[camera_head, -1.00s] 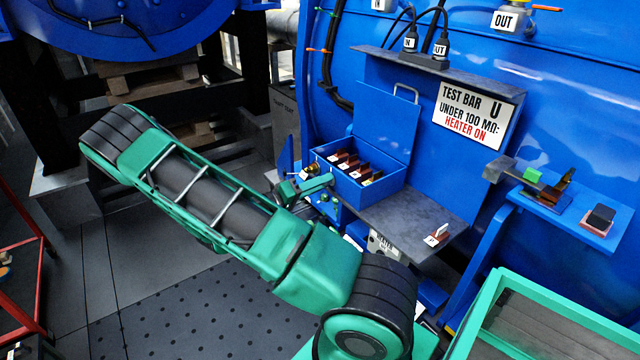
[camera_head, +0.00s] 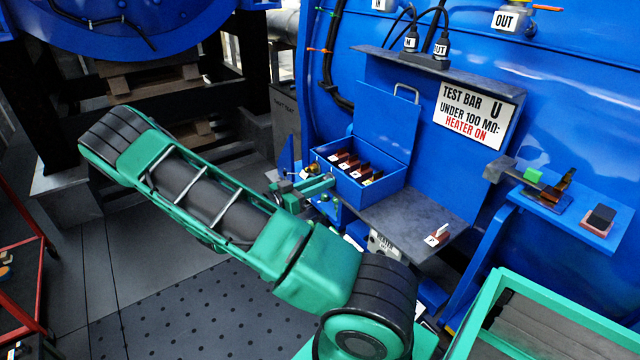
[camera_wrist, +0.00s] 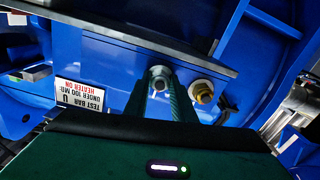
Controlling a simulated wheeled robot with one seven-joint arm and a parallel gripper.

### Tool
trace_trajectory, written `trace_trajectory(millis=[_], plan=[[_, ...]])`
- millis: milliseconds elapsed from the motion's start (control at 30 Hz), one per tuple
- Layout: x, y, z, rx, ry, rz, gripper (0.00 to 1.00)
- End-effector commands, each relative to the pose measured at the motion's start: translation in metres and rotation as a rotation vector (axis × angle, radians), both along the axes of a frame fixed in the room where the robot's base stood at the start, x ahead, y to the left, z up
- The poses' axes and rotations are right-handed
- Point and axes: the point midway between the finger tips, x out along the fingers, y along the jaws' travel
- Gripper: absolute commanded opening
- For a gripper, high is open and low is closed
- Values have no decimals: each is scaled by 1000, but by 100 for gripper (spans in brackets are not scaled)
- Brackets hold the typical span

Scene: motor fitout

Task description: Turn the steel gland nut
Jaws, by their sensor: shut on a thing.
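The steel gland nut (camera_wrist: 159,73) shows as a small grey ring in the wrist view, on the blue panel below the dark shelf edge. My gripper (camera_wrist: 161,84) is shut on it, with one finger on each side. A brass gland nut (camera_wrist: 203,92) sits to the right, apart from the fingers. In the head view my gripper (camera_head: 318,187) is at the left front of the blue box, and the steel nut cannot be made out there.
The blue open-lidded box (camera_head: 372,192) holds several dark red blocks. The grey shelf (camera_head: 400,218) beside it carries a small tagged block (camera_head: 437,235). The test bar sign (camera_head: 474,113) hangs behind. A green-framed bin (camera_head: 485,315) stands at lower right.

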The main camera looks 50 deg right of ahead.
Motion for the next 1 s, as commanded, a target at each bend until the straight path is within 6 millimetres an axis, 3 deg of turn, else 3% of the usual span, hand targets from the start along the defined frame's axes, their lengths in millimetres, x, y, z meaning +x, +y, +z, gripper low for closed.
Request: trace_trajectory(millis=[300,867,900,933,1000], plan=[[1,2,-2,-27,-130,3,1],[1,2,-2,-34,-161,2,1],[1,2,-2,-34,-161,2,25],[1,2,-2,-34,-161,2,31],[1,1,-1,-35,-161,1,31]])
